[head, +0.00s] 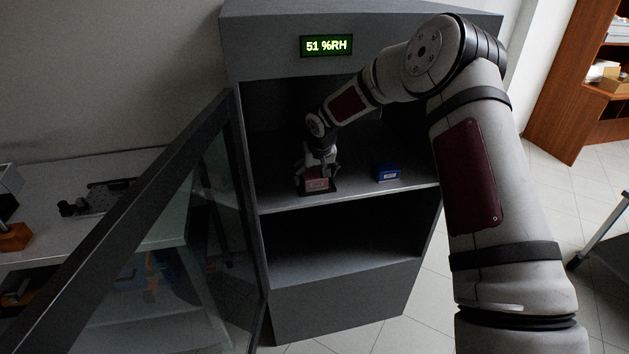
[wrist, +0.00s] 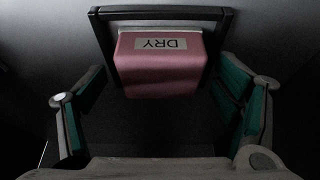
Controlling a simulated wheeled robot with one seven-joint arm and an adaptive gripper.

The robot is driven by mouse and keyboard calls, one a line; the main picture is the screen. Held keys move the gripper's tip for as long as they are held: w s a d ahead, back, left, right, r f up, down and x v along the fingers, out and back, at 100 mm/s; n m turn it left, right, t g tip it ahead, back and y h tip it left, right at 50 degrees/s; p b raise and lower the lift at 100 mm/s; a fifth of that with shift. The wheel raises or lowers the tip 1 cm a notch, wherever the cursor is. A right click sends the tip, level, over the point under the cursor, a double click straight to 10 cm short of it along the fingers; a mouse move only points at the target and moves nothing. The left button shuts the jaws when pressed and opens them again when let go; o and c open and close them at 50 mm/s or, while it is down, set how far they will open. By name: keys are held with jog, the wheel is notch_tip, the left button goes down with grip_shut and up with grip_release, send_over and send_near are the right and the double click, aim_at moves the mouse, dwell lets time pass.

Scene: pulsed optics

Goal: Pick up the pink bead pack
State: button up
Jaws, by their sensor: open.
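The pink bead pack (head: 316,185) sits on the upper shelf of a grey cabinet, and it fills the upper middle of the wrist view (wrist: 160,68) with a white "DRY" label on it. A dark frame or tray edge (wrist: 160,12) surrounds the pack at its back and sides. My gripper (head: 318,168) is inside the cabinet, over the pack. In the wrist view its two green-padded fingers (wrist: 160,112) are spread wide, one to each side of the pack and nearer the camera. No finger visibly touches the pack.
A blue pack (head: 388,173) lies to the right on the same cabinet shelf (head: 350,190). The glass door (head: 150,240) stands open at the left. The cabinet's display (head: 326,46) reads 51 %RH. The lower compartment looks empty.

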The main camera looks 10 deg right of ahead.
jog(key=shift+f, duration=0.1)
jog(key=c, duration=1.3)
